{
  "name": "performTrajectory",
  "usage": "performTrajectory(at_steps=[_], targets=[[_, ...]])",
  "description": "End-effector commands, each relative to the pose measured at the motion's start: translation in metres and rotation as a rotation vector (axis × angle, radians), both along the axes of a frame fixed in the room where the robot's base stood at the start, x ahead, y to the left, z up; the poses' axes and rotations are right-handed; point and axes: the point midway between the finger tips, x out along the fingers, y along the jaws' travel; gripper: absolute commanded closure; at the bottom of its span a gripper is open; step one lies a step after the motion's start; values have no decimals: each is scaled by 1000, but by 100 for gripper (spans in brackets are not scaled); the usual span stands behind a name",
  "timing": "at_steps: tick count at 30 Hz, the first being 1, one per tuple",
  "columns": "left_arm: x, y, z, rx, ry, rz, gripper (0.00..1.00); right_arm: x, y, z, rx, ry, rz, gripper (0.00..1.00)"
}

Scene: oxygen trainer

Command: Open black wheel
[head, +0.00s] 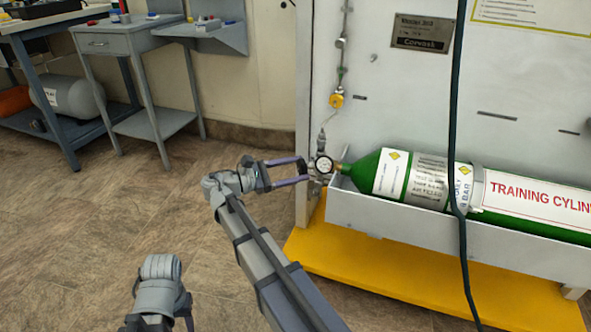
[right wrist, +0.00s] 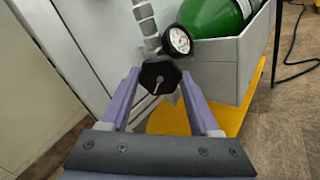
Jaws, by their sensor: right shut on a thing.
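The black wheel (right wrist: 158,76) is a small faceted knob with a pale mark on its face, on the valve at the neck of the green cylinder. My right gripper (right wrist: 160,78) has its two purple fingers on either side of the wheel and is shut on it. In the head view my right gripper (head: 304,170) reaches the valve from the left; the wheel is hard to make out there. The round gauge (right wrist: 178,40) sits just beyond the wheel.
The green cylinder (head: 365,172) lies in a grey trough (head: 400,222) on a yellow base (head: 400,275). A dark hose (head: 453,90) hangs in front of it. A pipe with a yellow fitting (head: 337,101) rises above the valve. The floor on the left is clear.

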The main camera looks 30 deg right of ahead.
Motion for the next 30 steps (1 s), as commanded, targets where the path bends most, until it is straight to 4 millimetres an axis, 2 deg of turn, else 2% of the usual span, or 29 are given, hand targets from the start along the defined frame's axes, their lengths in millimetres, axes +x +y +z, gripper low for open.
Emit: performTrajectory(at_steps=[15,30], targets=[[0,0,0,0,0,0,50,-1,1,-1,62,449,2,93],[0,0,0,0,0,0,50,-1,1,-1,90,661,2,93]])
